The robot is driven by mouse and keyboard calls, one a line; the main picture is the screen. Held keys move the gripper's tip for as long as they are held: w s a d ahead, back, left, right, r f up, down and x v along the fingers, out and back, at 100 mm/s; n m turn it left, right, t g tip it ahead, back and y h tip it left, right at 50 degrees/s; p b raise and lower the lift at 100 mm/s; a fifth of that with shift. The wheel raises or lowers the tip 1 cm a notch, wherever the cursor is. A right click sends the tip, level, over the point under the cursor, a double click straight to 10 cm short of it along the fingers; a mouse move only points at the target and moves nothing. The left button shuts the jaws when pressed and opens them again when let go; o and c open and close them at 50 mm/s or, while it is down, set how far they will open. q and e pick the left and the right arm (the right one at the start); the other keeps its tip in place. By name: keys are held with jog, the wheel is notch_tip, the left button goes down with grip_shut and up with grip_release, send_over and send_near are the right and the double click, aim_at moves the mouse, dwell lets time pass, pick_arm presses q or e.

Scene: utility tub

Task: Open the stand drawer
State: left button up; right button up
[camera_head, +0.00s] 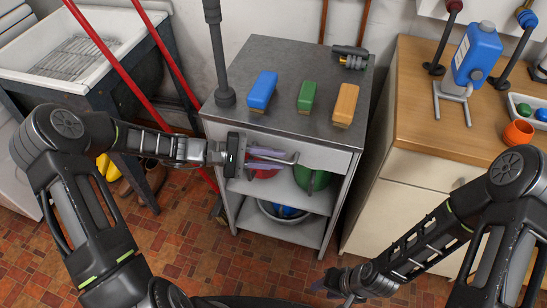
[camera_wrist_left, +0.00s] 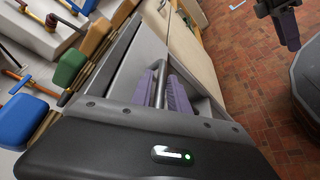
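The stand (camera_head: 292,116) is a grey metal cabinet with a dark top. Its drawer (camera_head: 325,160) is the light panel just under the top; its front looks about flush with the stand. A grey bar handle (camera_head: 288,158) sticks out from it and shows in the left wrist view (camera_wrist_left: 161,82). My left gripper (camera_head: 272,158) is at the handle, its purple fingers (camera_wrist_left: 165,92) close on either side of the bar; it looks shut on it. My right gripper (camera_head: 328,287) is low at the front, away from the stand; its finger opening is unclear.
Blue (camera_head: 262,90), green (camera_head: 307,95) and orange (camera_head: 346,104) brushes lie on the stand top. Open shelves below hold a green item (camera_head: 313,178) and a bowl. A wooden-topped cabinet (camera_head: 430,110) stands right, a sink (camera_head: 75,45) left. Tiled floor is free in front.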

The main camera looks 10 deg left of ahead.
pick_arm(q)
jog(key=shift+c, duration=0.3)
grip_shut()
dwell(1.1)
